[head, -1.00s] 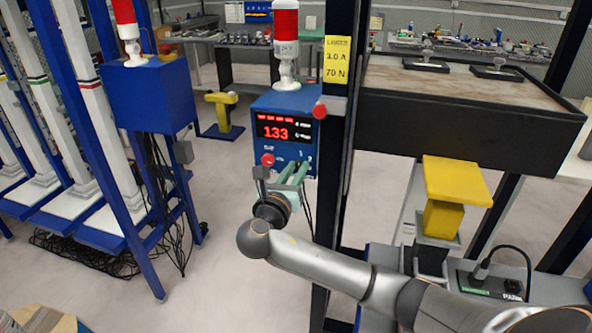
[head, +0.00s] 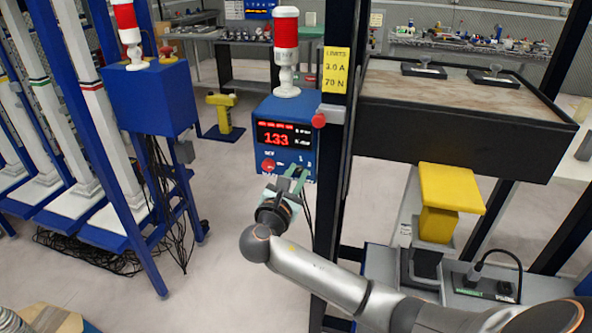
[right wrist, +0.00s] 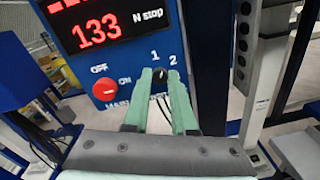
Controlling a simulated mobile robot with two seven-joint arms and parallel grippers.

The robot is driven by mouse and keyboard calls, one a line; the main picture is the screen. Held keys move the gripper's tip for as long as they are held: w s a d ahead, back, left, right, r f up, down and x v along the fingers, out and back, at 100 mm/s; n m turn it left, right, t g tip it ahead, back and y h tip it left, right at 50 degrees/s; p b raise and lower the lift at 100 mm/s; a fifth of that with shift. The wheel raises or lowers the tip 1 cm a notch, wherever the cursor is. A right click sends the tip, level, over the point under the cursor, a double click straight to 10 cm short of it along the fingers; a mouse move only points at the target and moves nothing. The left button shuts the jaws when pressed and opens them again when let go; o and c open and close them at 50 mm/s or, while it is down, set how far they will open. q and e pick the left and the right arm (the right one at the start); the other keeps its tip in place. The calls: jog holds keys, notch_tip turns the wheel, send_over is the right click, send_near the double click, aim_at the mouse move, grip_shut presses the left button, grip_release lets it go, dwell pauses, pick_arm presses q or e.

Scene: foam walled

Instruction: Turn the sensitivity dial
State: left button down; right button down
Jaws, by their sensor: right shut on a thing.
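The blue control box (head: 262,145) shows a red 133 readout (head: 278,137) marked "N stop" in the right wrist view (right wrist: 99,30). A small black dial (right wrist: 160,75), labelled 1 and 2, sits low on its panel. My right gripper (head: 298,172) reaches up to the panel from below. In the right wrist view its pale green fingers (right wrist: 160,88) stand either side of the dial, shut on it. The dial's pointer is mostly hidden between the fingertips. My left gripper is not in view.
A red main switch (right wrist: 104,89), marked OFF and ON, is just left of the dial. A red button (head: 319,120) and yellow limits sign (head: 336,70) are on the dark post to the right. Black cables hang below the box.

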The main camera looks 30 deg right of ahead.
jog(key=m, duration=0.2)
jog(key=shift+m, duration=2.2)
jog(key=c, duration=0.7)
grip_release()
jog(key=shift+c, duration=0.2)
jog(key=v, duration=1.2)
jog(key=shift+s+a, duration=0.2)
